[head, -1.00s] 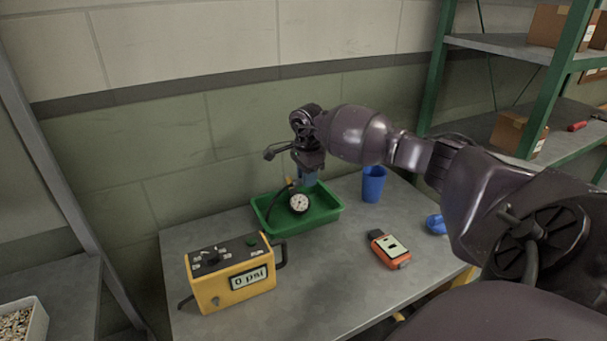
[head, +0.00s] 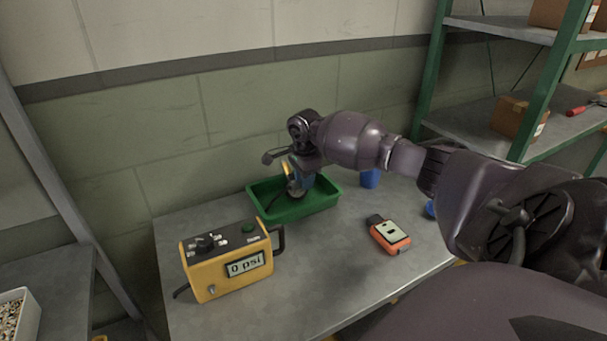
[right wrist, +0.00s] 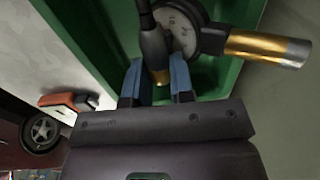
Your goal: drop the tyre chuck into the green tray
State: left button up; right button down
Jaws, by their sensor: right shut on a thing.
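The tyre chuck (head: 295,189), with a round dial gauge, a brass end and a black hose, is in my right gripper (head: 306,178). In the right wrist view its brass end (right wrist: 268,47) points right, and the blue fingers of my right gripper (right wrist: 156,80) are closed on its lower part. The dial is partly covered by the black hose. The green tray (head: 312,203) is on the grey table, and the chuck is over or within its outline. I cannot tell if it touches the tray floor. Green walls (right wrist: 95,32) surround it in the wrist view. My left gripper is out of view.
A yellow box reading 0 psi (head: 228,262) stands left of the tray. An orange device (head: 389,236) lies to the right. A blue cup (head: 369,179) stands partly behind my right arm. Green-framed shelving (head: 545,105) is at the right. The table front (head: 320,275) is clear.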

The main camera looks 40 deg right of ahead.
jog(key=c, duration=1.2)
grip_release()
jog(key=shift+o, duration=1.5)
jog(key=shift+r, duration=0.15)
notch_tip(320, 180, up, 11)
jog(key=shift+f, duration=0.2)
